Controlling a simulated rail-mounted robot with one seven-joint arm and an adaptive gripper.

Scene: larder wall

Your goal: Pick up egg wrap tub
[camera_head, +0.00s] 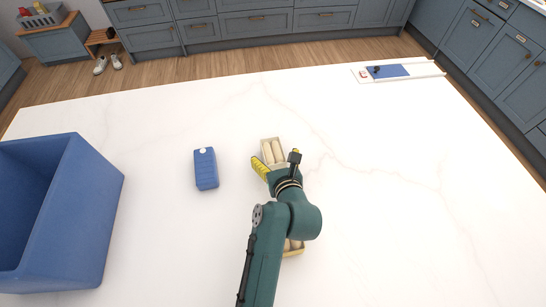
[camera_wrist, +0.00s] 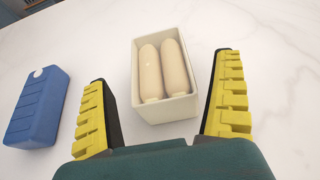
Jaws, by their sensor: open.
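The egg wrap tub, taken to be the cream box with two pale rolls in it, stands upright on the white counter, just beyond my gripper in the head view (camera_head: 265,152). It also shows in the wrist view (camera_wrist: 190,110). My gripper (camera_head: 277,162) is open and empty, with its yellow-padded fingers apart. In the wrist view my gripper (camera_wrist: 162,72) has one finger to each side of the tub's near part, with a gap on both sides. I cannot tell how far above the counter the fingertips are.
A large blue bin (camera_head: 95,215) is at the left edge. A second pale box (camera_head: 293,251) is mostly hidden under my arm. A board with a blue item (camera_head: 390,71) lies far right. The right counter is clear.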

